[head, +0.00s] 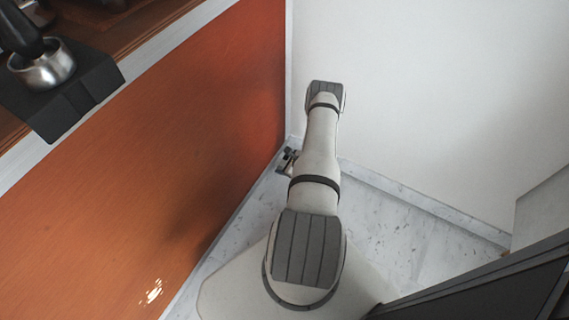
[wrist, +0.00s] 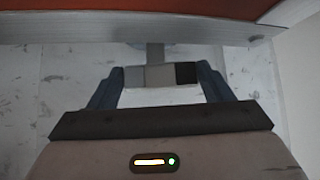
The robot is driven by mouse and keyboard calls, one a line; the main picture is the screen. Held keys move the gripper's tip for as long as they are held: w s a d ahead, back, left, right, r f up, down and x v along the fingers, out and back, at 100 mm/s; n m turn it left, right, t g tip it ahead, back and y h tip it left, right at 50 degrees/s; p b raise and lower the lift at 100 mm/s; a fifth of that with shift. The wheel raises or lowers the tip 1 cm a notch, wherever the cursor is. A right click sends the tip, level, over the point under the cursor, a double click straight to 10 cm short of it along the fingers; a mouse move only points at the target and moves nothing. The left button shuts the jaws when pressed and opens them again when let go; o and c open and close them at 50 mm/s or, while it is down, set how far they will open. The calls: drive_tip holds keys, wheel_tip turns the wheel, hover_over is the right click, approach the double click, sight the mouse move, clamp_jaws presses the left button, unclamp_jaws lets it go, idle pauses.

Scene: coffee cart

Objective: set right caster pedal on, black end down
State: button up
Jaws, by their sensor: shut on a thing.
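The caster pedal (wrist: 160,77) shows in the middle of the wrist view as a short bar, with a light grey middle, a darker grey left end (wrist: 134,77) and a black right end (wrist: 186,73). A grey stem (wrist: 155,54) joins it to the caster, which is mostly hidden under the cart's edge. My gripper (wrist: 158,70) is shut on the pedal, with one dark finger at each end. I cannot tell which end sits lower. In the head view, a small part of the caster or gripper (head: 287,160) shows beside my arm; the rest is hidden.
The cart's orange panel (head: 170,150) stands close on the left, its metal lower edge (wrist: 140,52) just above the pedal. A white wall (head: 430,90) closes off the back and right. The pale marble floor (head: 400,230) is narrow here. A portafilter (head: 42,65) sits on the cart top.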

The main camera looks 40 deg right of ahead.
drive_tip(key=y+b, duration=0.1)
drive_tip(key=b, duration=0.1)
drive_tip(key=m+g+y+b, duration=0.1)
drive_tip(key=b, duration=0.1)
drive_tip(key=shift+w+d+f, duration=0.1)
drive_tip(key=shift+d+f, duration=0.1)
drive_tip(key=shift+d, duration=0.1)
drive_tip(key=m+y+b, duration=0.1)
drive_tip(key=b, duration=0.2)
drive_tip(key=shift+d+r+g+y, duration=0.1)
drive_tip(key=shift+d+g+y, duration=0.05)
drive_tip(key=shift+g+y, duration=0.2)
drive_tip(key=shift+r+y, duration=0.1)
drive_tip(key=shift+y, duration=0.15)
drive_tip(key=o, duration=1)
drive_tip(key=p+v, duration=0.3)
drive_tip(key=v, duration=0.4)
drive_tip(key=shift+s+d+r, duration=0.1)
drive_tip(key=shift+s+r, duration=0.1)
drive_tip(key=shift+r, duration=0.1)
